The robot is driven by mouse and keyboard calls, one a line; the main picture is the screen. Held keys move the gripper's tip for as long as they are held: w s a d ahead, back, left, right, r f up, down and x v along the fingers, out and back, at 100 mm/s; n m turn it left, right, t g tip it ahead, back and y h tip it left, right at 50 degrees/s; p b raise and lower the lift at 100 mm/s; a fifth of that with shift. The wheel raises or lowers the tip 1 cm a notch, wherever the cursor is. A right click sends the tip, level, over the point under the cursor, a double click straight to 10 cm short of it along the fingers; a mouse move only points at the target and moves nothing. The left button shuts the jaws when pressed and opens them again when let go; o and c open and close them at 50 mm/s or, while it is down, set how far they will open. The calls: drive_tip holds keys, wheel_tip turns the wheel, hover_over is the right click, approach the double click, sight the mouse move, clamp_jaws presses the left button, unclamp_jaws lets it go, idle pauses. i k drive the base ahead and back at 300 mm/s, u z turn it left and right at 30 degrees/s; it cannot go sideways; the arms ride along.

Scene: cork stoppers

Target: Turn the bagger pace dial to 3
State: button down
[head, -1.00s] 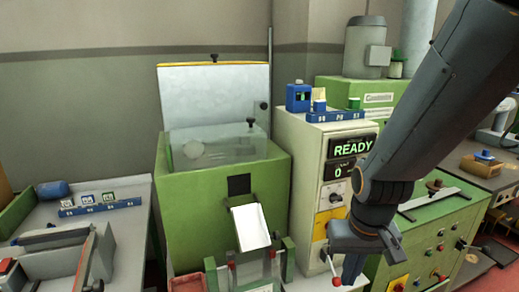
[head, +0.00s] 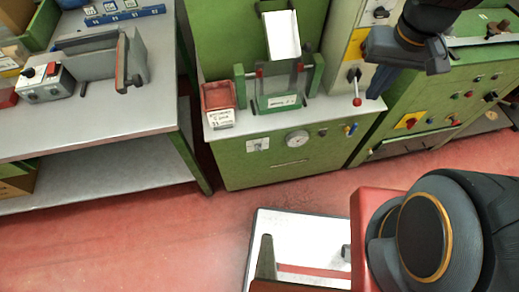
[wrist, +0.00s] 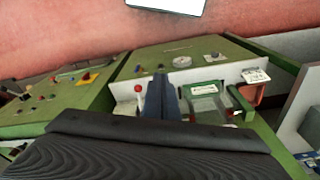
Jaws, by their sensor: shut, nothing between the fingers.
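A round white dial (head: 297,139) sits on the green front of the bagging machine, below its chute. It is the likeliest pace dial, but its marks and setting are too small to read. It also shows in the wrist view (wrist: 181,62). My gripper (head: 375,94) is shut and empty, above and right of this dial and apart from it. In the wrist view my gripper's shut fingers (wrist: 160,92) point toward the machine, with the dial beyond them and slightly right. Nothing hides the dial in either view.
A red-balled lever (head: 357,102) stands close left of my gripper. A red bin (head: 218,97) and a green bag frame (head: 283,102) stand on the machine's ledge. A grey table (head: 100,125) is at left. The red floor before the dial is partly clear.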

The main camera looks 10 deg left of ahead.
sight(258, 147)
drive_tip(key=u, duration=0.15)
drive_tip(key=k, duration=1.35)
drive_tip(key=z, duration=0.55)
